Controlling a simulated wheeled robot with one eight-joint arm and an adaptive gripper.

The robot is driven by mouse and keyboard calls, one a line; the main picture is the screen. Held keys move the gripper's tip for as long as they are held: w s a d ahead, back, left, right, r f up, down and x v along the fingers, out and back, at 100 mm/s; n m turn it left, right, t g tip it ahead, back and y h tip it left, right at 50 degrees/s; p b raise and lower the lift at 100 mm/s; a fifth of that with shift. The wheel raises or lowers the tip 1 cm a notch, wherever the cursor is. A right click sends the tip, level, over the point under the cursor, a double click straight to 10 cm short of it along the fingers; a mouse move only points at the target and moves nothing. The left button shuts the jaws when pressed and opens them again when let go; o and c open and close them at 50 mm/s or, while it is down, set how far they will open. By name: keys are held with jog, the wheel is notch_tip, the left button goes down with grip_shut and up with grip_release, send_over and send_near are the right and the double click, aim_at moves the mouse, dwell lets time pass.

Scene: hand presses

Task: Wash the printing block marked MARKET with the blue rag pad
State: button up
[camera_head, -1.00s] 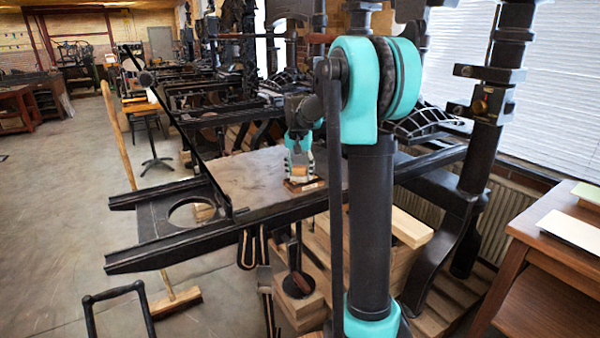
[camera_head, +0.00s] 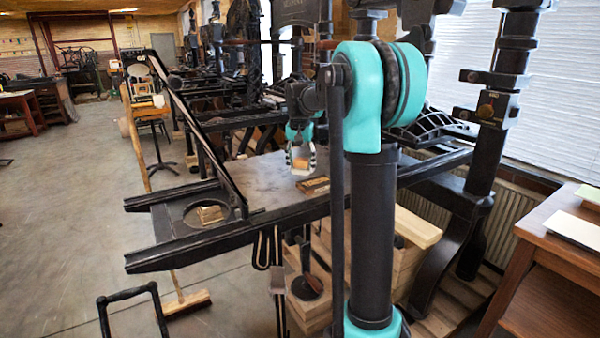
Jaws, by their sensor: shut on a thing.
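My gripper (camera_head: 301,168) hangs over the press bed and is shut on a small orange-tan thing (camera_head: 301,163), partly hidden by the fingers. I cannot tell whether this is the rag pad; no blue shows on it. A flat brown block (camera_head: 314,186) with a lighter front edge lies on the bed (camera_head: 260,178), just below and right of my gripper, apparently apart from it. Its marking is too small to read, so I cannot tell whether it says MARKET.
A black hinged frame (camera_head: 195,130) stands tilted at the bed's left, beside a plate with a round hole (camera_head: 208,213). Rails (camera_head: 190,252) run along the bed. A broom (camera_head: 180,303) stands on the floor at left. A wooden desk (camera_head: 530,260) is at right.

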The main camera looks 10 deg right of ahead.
jog(key=shift+r, duration=1.65)
